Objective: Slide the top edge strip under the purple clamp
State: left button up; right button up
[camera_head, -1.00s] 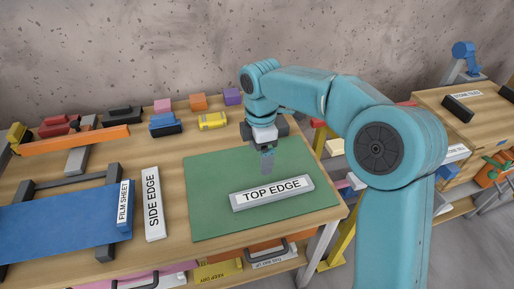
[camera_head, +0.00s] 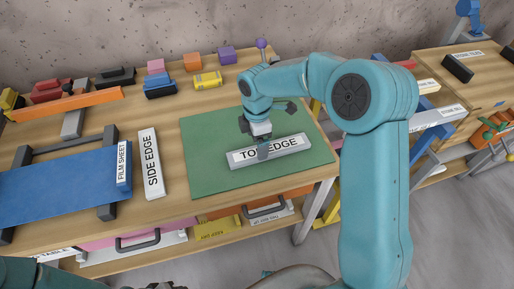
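The top edge strip (camera_head: 292,146) is a light grey bar labelled TOP EDGE, lying on the green mat (camera_head: 209,171). My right gripper (camera_head: 263,154) points down at the strip's label and covers part of it. Whether its fingers touch or grasp the strip, I cannot tell. A purple block (camera_head: 226,55) stands at the back of the table, and a purple ball on a thin stem (camera_head: 262,43) shows behind my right arm. I cannot tell which belongs to the purple clamp. Part of my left gripper (camera_head: 166,286) shows at the bottom edge, mostly cut off.
The side edge strip (camera_head: 151,164) and the blue film sheet (camera_head: 62,188) lie left of the mat. Orange (camera_head: 192,62), pink (camera_head: 156,67) and yellow (camera_head: 208,80) pieces line the back. The mat's left part is clear. Another wooden bench (camera_head: 430,62) stands at right.

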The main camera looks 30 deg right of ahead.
jog(key=shift+f, duration=2.25)
jog(key=c, duration=1.5)
jog(key=shift+o, duration=0.2)
jog(key=shift+w, duration=0.15)
